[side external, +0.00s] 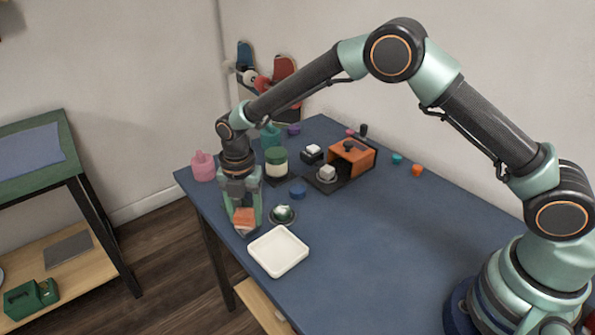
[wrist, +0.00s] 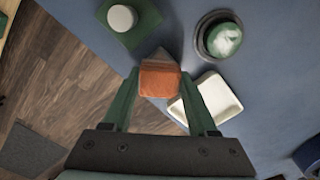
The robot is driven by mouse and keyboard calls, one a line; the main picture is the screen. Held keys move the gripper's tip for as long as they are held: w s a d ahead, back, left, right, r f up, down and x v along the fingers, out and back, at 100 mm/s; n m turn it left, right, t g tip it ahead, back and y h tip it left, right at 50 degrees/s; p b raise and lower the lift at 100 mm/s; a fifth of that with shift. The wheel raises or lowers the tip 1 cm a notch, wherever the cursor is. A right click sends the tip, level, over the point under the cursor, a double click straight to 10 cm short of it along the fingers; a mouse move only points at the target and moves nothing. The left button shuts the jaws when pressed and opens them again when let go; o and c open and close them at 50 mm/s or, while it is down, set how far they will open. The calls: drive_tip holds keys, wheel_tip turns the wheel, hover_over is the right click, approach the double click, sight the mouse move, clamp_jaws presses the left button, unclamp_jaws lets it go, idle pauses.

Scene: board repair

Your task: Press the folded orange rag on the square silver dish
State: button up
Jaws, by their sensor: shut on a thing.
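My gripper (wrist: 160,92) is shut on the folded orange rag (wrist: 160,80), which sits between its two green fingers. In the side view my gripper (side external: 244,215) is low at the table's near left edge, with the orange rag (side external: 243,218) between its fingers. A greyish surface shows beside the rag, and I cannot tell whether it is a dish below or the rag's shaded side. A square, shallow dish (side external: 278,250) looks off-white rather than silver. It is empty, just right of the gripper, and partly covered by a finger in the wrist view (wrist: 222,98).
A dark round dish (side external: 283,215) with a pale green lump is close to the right of my gripper. A green square with a white round top (wrist: 122,18) is near the edge. A jar (side external: 276,160), pink bottle (side external: 203,167) and orange box (side external: 352,157) stand farther back.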

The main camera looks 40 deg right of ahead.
sight(246, 212)
idle(0.6)
drive_tip(key=shift+r, duration=3.45)
drive_tip(key=shift+d, duration=0.1)
drive_tip(key=shift+d+r+m, duration=0.25)
drive_tip(key=shift+m, duration=0.05)
drive_tip(key=s+d+r+m, duration=0.4)
drive_tip(key=s+d+m, duration=0.3)
drive_tip(key=m, duration=0.6)
drive_tip(key=s+d+r+m, duration=0.5)
drive_tip(key=s+d+m, duration=0.2)
drive_tip(key=d+m, duration=0.4)
drive_tip(key=shift+s+d+m, duration=0.35)
drive_tip(key=shift+d+m, duration=0.05)
drive_tip(key=shift+m, duration=0.6)
